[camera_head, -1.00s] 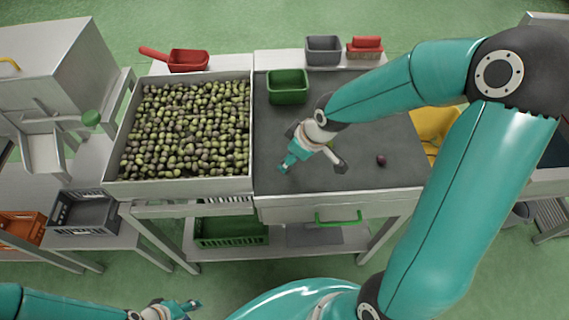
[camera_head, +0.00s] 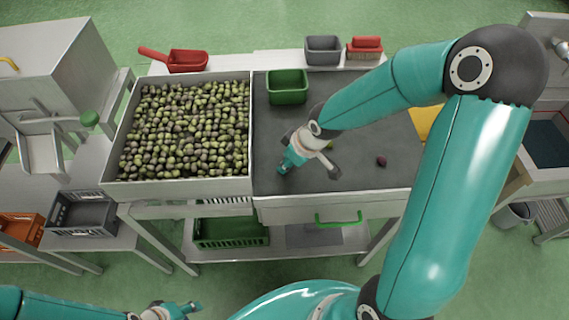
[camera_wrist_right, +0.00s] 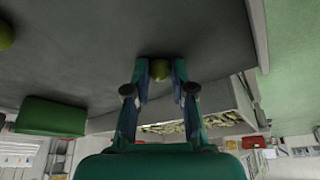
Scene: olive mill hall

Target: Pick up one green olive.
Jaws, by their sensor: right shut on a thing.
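My right gripper (camera_head: 308,174) is low over the dark worktop (camera_head: 350,130), right of the crate of olives. In the right wrist view its fingers (camera_wrist_right: 160,72) are shut on a green olive (camera_wrist_right: 160,68), which sits between the fingertips. In the head view that olive is hidden by the gripper. Another green olive (camera_head: 330,146) lies on the worktop just behind the gripper, partly hidden. A green olive (camera_wrist_right: 5,33) also shows at the left edge of the wrist view. My left gripper (camera_head: 182,309) is at the bottom of the head view, away from the table; its jaw state is unclear.
A grey-walled crate (camera_head: 117,180) full of green and dark olives stands left. A dark olive (camera_head: 381,161) lies right on the worktop. A green bin (camera_head: 287,88) stands at the worktop's back left, with a grey bin (camera_head: 323,50) and red scoop (camera_head: 187,60) behind.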

